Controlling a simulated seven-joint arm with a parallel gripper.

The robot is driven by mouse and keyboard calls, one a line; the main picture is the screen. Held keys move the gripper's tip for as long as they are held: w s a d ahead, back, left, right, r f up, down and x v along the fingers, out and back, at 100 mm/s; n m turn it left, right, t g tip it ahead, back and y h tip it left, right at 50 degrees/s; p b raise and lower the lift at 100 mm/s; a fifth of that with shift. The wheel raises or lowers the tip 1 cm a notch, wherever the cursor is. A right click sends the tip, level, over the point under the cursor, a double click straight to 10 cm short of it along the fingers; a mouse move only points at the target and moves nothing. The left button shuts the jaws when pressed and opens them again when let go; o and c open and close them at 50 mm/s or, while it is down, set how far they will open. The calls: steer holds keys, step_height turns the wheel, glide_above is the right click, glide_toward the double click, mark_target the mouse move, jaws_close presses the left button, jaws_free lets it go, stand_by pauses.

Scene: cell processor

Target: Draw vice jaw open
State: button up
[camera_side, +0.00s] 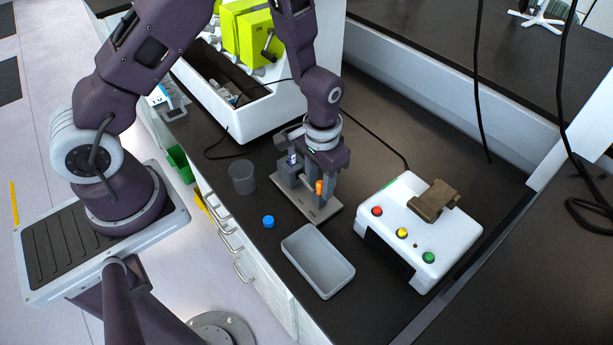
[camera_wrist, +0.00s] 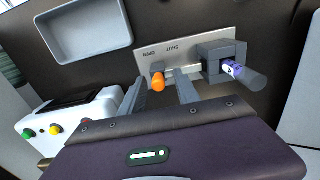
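The vice is a dark grey block (camera_wrist: 212,58) on a light metal base plate (camera_side: 322,214); the plate also shows in the wrist view (camera_wrist: 150,62). A vial with a purple and white label (camera_wrist: 232,68) sits at the vice jaws, and it shows small in the side view (camera_side: 293,159). An orange knob (camera_wrist: 158,82) stands over the plate beside the block; it also shows in the side view (camera_side: 319,187). My gripper (camera_wrist: 162,84) is open, pointing down over the plate, with the knob between its fingers in the wrist view. I cannot tell whether they touch it.
A grey tray (camera_side: 318,262) lies in front of the plate, with a blue cap (camera_side: 268,221) and a grey cup (camera_side: 242,177) to its left. A white button box (camera_side: 420,228) with a brown object (camera_side: 434,200) stands right. A white machine (camera_side: 232,105) stands behind.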

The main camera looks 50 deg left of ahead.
steer(key=shift+r, duration=3)
steer(key=shift+r, duration=0.15)
step_height(320, 180, up, 7)
steer(key=t, duration=0.1)
glide_above(315, 192)
steer(key=s+a+r+t, duration=0.1)
steer(key=s+r, duration=0.2)
steer(key=r, duration=0.3)
steer(key=s+r+t, duration=0.1)
steer(key=s+r, duration=0.2)
steer(key=r, duration=0.2)
steer(key=s+a+r+t, duration=0.1)
steer(key=s+r, duration=0.2)
steer(key=s, duration=0.3)
steer(key=s+a+r+t, duration=0.1)
steer(key=s+r, duration=0.2)
steer(key=s, duration=0.3)
steer(key=shift+s+t, duration=0.3)
